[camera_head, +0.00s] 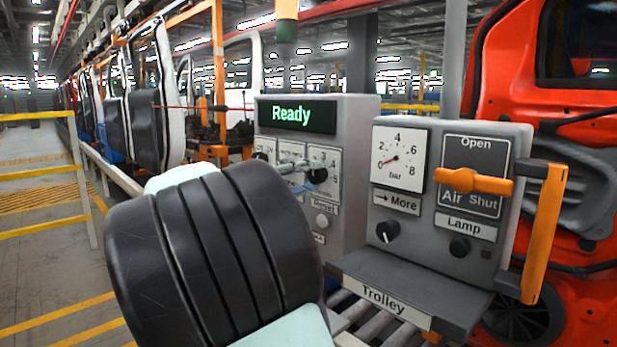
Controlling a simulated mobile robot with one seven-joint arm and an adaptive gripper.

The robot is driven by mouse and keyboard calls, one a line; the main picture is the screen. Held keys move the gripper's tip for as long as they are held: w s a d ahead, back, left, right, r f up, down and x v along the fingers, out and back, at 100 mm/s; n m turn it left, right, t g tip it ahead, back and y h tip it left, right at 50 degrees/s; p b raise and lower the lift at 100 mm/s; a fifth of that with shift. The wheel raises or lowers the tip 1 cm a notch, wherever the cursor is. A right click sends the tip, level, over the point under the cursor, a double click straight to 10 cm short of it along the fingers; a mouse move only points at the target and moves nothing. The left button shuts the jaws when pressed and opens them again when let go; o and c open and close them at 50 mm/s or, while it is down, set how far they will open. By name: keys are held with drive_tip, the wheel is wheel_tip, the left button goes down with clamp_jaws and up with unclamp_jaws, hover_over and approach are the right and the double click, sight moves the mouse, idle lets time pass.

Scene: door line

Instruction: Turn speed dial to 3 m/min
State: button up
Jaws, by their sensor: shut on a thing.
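The grey control box with the lit "Ready" display (291,115) stands at the middle. Its right-hand dial plate (329,160) carries a scale with a black knob (319,176), which I take for the speed dial. My gripper (306,173) reaches in from the left and is shut on this knob; its thin metal fingers cover the left part of the plate. Much of the scale, the label under it and the pointer are hidden or too small, so I cannot tell the setting. My large dark arm link blocks the lower left of the box.
A second panel on the right has a bar gauge (398,160), a "More" knob (388,231), an orange Air handle (472,186) and a Lamp knob (459,246). A white button (322,221) sits under the dial. An orange upright handle (543,232) and red car body stand right.

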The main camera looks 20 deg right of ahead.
idle(0.3)
drive_tip(key=o, duration=1.2)
drive_tip(key=shift+c, duration=0.2)
drive_tip(key=v, duration=1.2)
